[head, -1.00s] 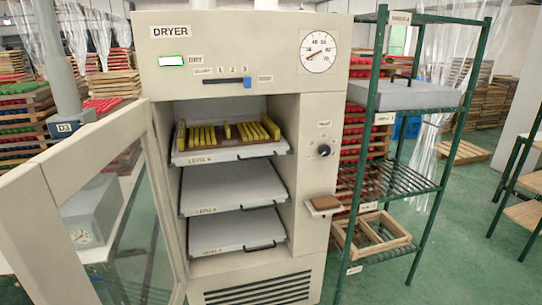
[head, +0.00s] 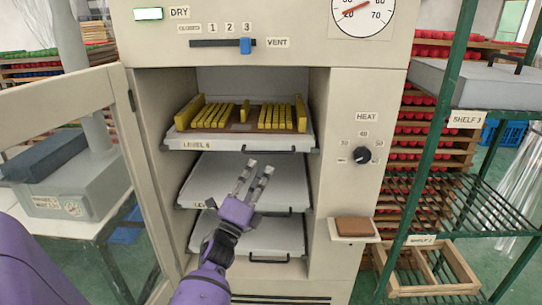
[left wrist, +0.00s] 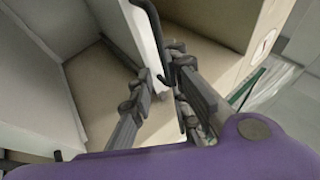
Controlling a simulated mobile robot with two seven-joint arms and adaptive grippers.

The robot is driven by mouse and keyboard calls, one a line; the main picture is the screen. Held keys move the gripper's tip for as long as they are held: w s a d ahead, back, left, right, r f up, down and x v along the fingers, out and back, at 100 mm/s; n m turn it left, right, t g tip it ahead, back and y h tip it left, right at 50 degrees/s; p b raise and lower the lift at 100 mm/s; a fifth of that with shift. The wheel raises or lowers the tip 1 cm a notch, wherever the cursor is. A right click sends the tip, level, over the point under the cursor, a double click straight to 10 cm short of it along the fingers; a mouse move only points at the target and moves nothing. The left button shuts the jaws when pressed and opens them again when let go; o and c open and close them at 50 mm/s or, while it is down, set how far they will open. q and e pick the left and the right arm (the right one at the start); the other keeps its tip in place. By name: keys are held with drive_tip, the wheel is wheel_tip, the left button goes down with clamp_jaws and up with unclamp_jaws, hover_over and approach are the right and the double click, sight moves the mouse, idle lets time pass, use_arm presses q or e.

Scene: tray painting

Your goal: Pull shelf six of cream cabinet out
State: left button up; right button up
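The cream cabinet (head: 354,180) is the dryer, its glass door (head: 85,160) swung open to the left. Its top shelf (head: 190,140), labelled LEVEL 6, holds rows of yellow pieces and sits in the cabinet. A black handle (head: 266,151) is on its front edge, right of the middle. My left gripper (head: 258,169) is open and empty, pointing up just below that handle, in front of the middle shelf (head: 212,182). In the left wrist view, a black handle (left wrist: 153,32) and a white shelf edge lie close to the left fingertips (left wrist: 160,68); contact is unclear. My right gripper is out of view.
A lower shelf (head: 272,236) sits beneath. A small ledge with a brown block (head: 354,227) juts out right of the opening. A green rack (head: 440,150) stands close on the right. A grey box (head: 60,190) is seen through the door glass.

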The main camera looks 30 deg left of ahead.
sight(268, 153)
use_arm(q)
drive_tip(key=x, duration=0.3)
drive_tip(key=p+x, duration=0.1)
drive_tip(key=x, duration=0.2)
drive_tip(key=shift+s+r, duration=0.1)
drive_tip(key=shift+r, duration=0.35)
drive_tip(key=shift+w+r, duration=0.15)
drive_tip(key=shift+w, duration=0.35)
clamp_jaws()
